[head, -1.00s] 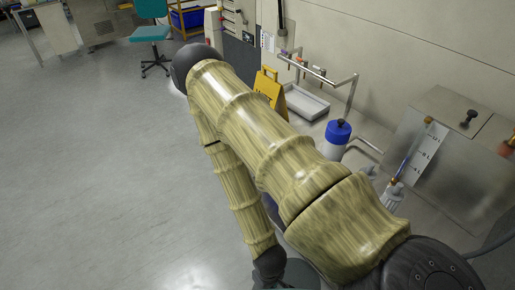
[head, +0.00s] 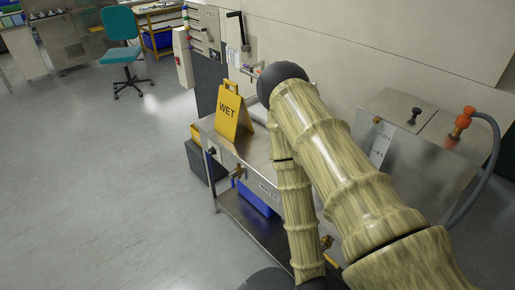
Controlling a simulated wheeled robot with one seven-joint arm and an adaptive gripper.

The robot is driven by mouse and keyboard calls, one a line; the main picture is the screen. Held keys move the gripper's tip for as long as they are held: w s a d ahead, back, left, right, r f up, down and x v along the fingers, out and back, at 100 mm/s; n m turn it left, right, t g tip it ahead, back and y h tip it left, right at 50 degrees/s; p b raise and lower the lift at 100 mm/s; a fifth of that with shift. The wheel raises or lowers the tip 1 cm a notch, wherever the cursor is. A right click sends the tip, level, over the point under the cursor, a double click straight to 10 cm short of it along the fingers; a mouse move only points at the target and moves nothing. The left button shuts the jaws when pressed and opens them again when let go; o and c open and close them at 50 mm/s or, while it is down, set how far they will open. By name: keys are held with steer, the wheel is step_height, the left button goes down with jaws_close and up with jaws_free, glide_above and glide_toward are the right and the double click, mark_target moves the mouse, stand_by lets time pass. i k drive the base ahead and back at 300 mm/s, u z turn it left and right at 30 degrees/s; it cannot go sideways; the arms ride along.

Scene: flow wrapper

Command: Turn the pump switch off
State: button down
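No part is clearly recognisable as the pump switch. A steel box (head: 440,165) stands at the right on the bench and bears a small black knob (head: 414,115) on top. An orange-red fitting (head: 459,124) with a grey hose sits beside it. Another dark knob (head: 212,152) and a brass valve (head: 237,172) are on the bench's front side. I cannot tell whether either knob is the switch. My arm rises from the bottom right, bends, and comes down in front of the bench. My gripper is out of view, and the arm hides much of the bench top.
A yellow WET sign (head: 229,113) stands at the left end of the steel bench (head: 262,150). A blue bin (head: 258,197) sits on its lower shelf, and dark crates (head: 205,165) stand beside it. A teal chair (head: 121,27) is farther back. The floor at left is clear.

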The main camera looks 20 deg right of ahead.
mark_target(211, 151)
steer(key=z, duration=0.25)
steer(key=i, duration=1)
steer(key=z, duration=0.05)
steer(key=k, duration=0.5)
steer(key=u, duration=2)
steer(key=i, duration=1.4)
steer(key=z, duration=2.2)
